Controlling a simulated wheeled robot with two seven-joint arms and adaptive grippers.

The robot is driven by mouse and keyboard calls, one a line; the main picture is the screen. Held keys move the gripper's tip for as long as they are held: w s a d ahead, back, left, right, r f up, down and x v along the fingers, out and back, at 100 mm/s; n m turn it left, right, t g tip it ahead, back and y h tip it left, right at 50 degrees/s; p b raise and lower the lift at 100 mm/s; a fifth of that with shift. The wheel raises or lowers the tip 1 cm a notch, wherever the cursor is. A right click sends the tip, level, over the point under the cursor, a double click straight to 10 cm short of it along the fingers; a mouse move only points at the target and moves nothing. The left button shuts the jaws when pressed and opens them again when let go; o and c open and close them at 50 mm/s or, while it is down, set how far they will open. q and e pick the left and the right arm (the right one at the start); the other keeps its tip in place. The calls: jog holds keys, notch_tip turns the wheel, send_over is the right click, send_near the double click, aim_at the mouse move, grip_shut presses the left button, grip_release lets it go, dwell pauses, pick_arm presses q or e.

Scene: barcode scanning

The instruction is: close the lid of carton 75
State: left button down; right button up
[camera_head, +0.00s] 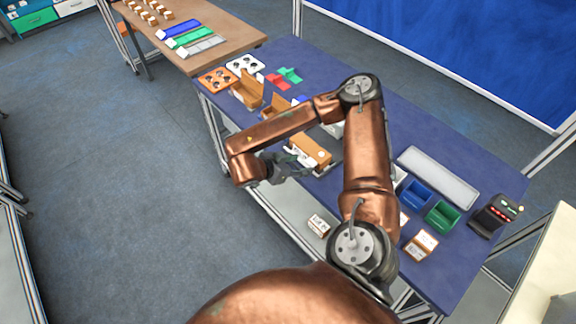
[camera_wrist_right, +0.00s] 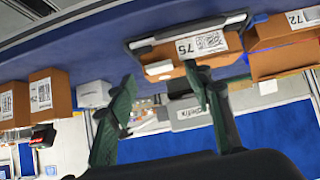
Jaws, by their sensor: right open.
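Carton 75 (camera_wrist_right: 232,58) is a brown box in the right wrist view, with its white label printed "75" upside down in the picture. A small white piece shows at its lower left edge. What looks like the same carton (camera_head: 311,148) stands on the blue table beside my right gripper in the head view; its lid position is hard to tell. My right gripper (camera_head: 300,164) is open and empty, with its green fingers (camera_wrist_right: 160,74) apart. One fingertip overlaps the carton in the wrist view; I cannot tell whether they touch. My left gripper is not in view.
Carton 72 (camera_wrist_right: 280,32) stands close beside carton 75. Other cartons (camera_head: 246,90) with raised flaps stand farther back on the blue table (camera_head: 415,140). A blue bin (camera_head: 415,194), a green bin (camera_head: 442,216) and a dark scanner device (camera_head: 494,214) are at the right.

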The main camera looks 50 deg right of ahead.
jog(key=v, duration=0.6)
jog(key=shift+a+r, duration=0.25)
jog(key=shift+a, duration=0.1)
dwell(0.3)
